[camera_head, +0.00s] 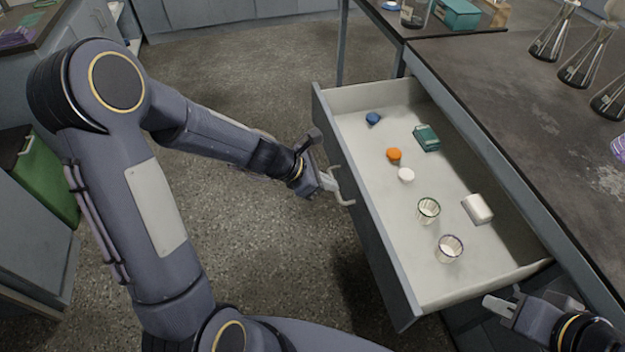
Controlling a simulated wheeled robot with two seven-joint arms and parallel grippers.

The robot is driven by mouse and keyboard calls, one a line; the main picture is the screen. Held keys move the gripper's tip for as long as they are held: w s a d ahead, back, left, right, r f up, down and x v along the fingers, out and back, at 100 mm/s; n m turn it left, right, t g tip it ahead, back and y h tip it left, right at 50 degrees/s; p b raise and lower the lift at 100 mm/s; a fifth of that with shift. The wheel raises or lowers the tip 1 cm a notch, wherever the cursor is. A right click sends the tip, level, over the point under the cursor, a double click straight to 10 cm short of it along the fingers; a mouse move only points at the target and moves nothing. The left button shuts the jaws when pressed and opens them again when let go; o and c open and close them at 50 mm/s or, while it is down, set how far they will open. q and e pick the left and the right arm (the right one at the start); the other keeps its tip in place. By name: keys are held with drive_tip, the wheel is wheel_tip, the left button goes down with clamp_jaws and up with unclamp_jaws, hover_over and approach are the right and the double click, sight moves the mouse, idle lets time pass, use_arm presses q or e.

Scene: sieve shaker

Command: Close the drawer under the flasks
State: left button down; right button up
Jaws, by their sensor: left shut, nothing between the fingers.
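The drawer (370,222) stands pulled out from the bench under the flasks. It holds blue, orange and white small items, two glass beakers, a teal box and a white block. Several conical flasks (580,68) with dark contents stand on the bench top above it. My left gripper (331,183) is shut and empty at the outer face of the drawer front, beside a pale handle-like bar (342,187). I cannot tell whether it touches the front. My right gripper (502,304) is at the bottom right, near the drawer's near corner; its finger opening is unclear.
The dark bench top (500,75) runs along the right. A teal box (458,14) sits on the bench at the back. A green panel (45,180) is on the left cabinet. Speckled floor (240,75) is clear left of the drawer.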

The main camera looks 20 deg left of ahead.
sight(355, 184)
use_arm(q)
drive_tip(key=shift+w+d+p, duration=0.15)
drive_tip(key=shift+w+d, duration=0.45)
drive_tip(key=shift+d, duration=0.25)
drive_tip(key=shift+w+d+p, duration=0.15)
drive_tip(key=shift+w+d, duration=0.4)
drive_tip(key=shift+d, duration=0.3)
drive_tip(key=shift+d, duration=0.1)
use_arm(e)
drive_tip(key=shift+r, duration=0.1)
